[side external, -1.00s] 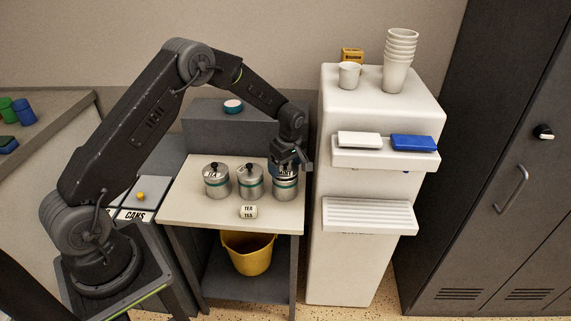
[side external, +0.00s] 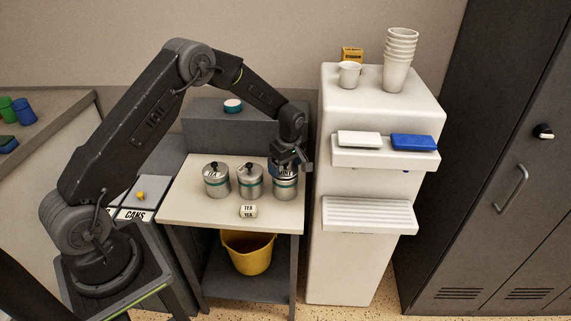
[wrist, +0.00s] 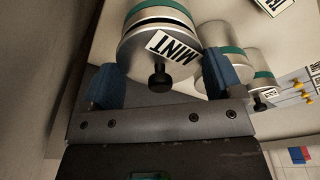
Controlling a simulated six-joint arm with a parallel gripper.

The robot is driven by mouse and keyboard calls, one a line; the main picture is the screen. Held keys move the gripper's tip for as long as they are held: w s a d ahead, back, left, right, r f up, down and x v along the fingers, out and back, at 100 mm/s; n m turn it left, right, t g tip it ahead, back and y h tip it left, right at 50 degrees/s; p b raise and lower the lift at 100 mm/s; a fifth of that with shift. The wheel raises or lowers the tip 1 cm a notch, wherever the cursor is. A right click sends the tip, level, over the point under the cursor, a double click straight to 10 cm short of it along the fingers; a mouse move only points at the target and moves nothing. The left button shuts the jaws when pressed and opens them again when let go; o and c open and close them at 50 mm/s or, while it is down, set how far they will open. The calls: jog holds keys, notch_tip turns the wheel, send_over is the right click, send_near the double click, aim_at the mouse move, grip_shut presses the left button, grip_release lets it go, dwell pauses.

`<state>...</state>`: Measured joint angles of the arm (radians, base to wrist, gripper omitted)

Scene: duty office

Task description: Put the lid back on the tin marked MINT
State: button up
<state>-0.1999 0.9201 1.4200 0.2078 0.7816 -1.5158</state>
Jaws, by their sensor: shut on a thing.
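The MINT tin (side external: 285,191) is silver with a green band and stands at the right of the small table's row of tins. Its lid (wrist: 168,56), a silver disc with a black knob and a white MINT label, is in my gripper (wrist: 160,82). The lid is at the tin's mouth; a thin dark line shows between lid and body in the wrist view. I cannot tell whether it is fully seated. In the side view my gripper (side external: 287,163) hides much of the lid.
Two more lidded tins (side external: 250,182) (side external: 216,182) stand close to the left. A small TEA box (side external: 248,211) lies in front. A grey raised block (side external: 205,125) with a teal-banded round item is behind. The white dispenser (side external: 345,260) rises close at the right.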

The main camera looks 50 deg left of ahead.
dwell(0.4)
jog(key=o, duration=0.7)
jog(key=shift+r, duration=3.5)
jog(key=shift+c, duration=0.3)
grip_shut()
jog(key=shift+f, duration=0.25)
